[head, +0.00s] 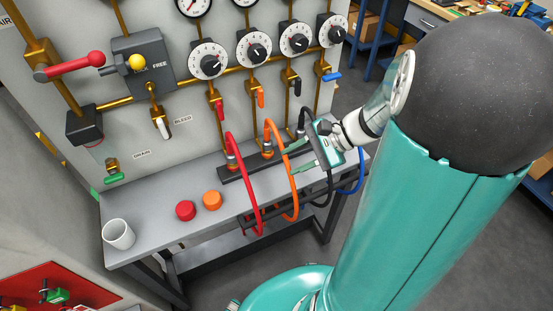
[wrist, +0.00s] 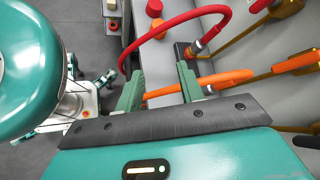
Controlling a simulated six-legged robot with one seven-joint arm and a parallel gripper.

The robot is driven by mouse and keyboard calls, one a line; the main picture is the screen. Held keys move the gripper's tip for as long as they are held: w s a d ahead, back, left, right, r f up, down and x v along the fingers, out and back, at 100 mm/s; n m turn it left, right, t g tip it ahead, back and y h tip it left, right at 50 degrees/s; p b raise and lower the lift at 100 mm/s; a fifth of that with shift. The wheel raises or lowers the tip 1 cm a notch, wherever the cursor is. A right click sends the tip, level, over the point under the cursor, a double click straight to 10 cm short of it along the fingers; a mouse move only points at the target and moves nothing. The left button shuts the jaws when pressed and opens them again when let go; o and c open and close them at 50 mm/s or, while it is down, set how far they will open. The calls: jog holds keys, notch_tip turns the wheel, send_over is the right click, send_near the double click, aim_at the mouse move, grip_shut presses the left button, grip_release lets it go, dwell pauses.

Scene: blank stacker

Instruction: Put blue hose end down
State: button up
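The blue hose (head: 361,178) hangs in a loop at the right end of the bench in the head view. Its upper part is hidden behind my gripper, so I cannot see its end or what that end touches. My gripper (head: 290,160) is left of the blue hose, beside the black hose (head: 329,190) and orange hose (head: 294,188). In the wrist view my gripper (wrist: 160,82) has its fingers apart. The orange hose (wrist: 222,79) crosses by the fingertips; I cannot tell whether they touch it. I see no hose clamped between them.
A red hose (head: 256,205) loops over the front of the grey bench (head: 158,207). Red (head: 185,210) and orange caps (head: 212,200) and a white mug (head: 118,234) stand on it. Behind is a panel (head: 190,100) with gauges, dials and valves. The bench's left part has free room.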

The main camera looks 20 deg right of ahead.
jog(key=s+a+r+n+h, duration=0.3)
jog(key=a+r+n+h, duration=0.1)
jog(key=r+n+h, duration=0.1)
jog(key=s+a+r+n+t+h, duration=0.1)
jog(key=s+a+r+n+h, duration=0.3)
jog(key=n, duration=0.6)
notch_tip(320, 180, up, 3)
jog(key=shift+s+a+f+t+h, duration=0.1)
jog(key=shift+s+a+t+h, duration=0.2)
jog(key=shift+h, duration=0.1)
